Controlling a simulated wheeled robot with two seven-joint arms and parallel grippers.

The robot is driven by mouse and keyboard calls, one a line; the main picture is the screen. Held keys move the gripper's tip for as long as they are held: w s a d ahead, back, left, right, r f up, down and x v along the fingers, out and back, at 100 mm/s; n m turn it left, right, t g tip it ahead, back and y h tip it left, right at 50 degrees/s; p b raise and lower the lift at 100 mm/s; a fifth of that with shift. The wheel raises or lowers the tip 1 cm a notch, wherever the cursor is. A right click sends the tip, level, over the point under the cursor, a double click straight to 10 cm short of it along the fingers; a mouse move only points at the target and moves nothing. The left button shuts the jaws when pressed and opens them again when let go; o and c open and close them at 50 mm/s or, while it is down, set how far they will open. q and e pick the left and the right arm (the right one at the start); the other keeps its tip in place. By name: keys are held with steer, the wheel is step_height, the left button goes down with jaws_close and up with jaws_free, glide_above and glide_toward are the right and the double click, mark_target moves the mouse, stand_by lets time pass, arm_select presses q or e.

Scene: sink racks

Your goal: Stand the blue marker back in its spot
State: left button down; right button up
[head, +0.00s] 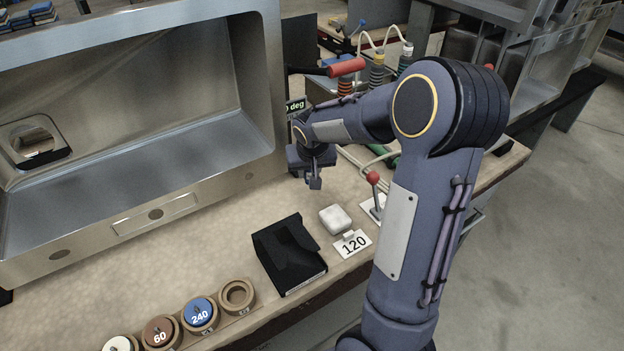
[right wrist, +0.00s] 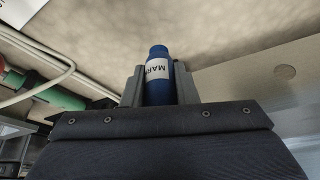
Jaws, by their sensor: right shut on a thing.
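The blue marker (right wrist: 158,58) shows in the right wrist view, with a white label reading "MAR" in part. My right gripper (right wrist: 159,90) is shut on it, one finger on each side. In the head view my right gripper (head: 315,183) hangs over the worktop, right of the sink and beyond the black holder. The marker cannot be made out there. I cannot tell which place is the marker's spot. My left gripper is not in view.
A black angled holder (head: 285,262) stands on the worktop (head: 240,245), beside a white block (head: 335,219) and a "120" card (head: 354,243). Round pots sit in a row at front, one ring (head: 237,296) empty. A red-knobbed lever (head: 374,179) stands right of the gripper. The steel sink (head: 150,125) is left.

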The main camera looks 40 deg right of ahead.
steer(key=shift+w+d+f, duration=0.25)
steer(key=shift+d+f, duration=0.15)
steer(key=shift+f, duration=0.15)
steer(key=shift+w+d+f, duration=0.25)
steer(key=shift+d+f, duration=0.1)
steer(key=shift+f, duration=0.2)
steer(key=shift+w+d+f, duration=0.15)
steer(key=shift+f, duration=1.6)
steer(key=shift+f+b, duration=0.2)
steer(key=shift+b, duration=0.15)
steer(key=o, duration=1)
steer(key=shift+r, duration=0.15)
